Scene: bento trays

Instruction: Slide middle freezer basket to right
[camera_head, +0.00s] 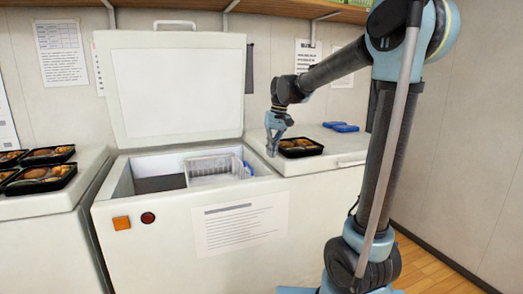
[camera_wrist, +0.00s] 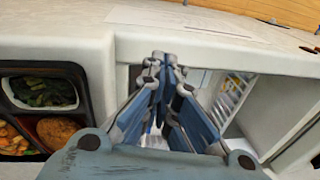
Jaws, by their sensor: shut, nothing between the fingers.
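The chest freezer (camera_head: 130,220) stands in the middle of the head view with its lid (camera_head: 175,95) raised. A white wire basket (camera_head: 205,170) sits in the right part of its opening, with a dark area to its left. The basket also shows partly in the wrist view (camera_wrist: 236,95), right of the fingers. My gripper (camera_head: 271,154) is shut and empty above the freezer's right edge, beside a bento tray. Its fingertips meet in the wrist view (camera_wrist: 165,58). Whether it touches anything cannot be told.
A bento tray (camera_head: 300,153) lies on the white top to the right, close to my gripper; its food fills the wrist view's left side. Blue packs (camera_head: 342,127) lie behind it. Several bento trays (camera_head: 45,187) stand on the left top. A shelf (camera_head: 270,9) runs along the wall above.

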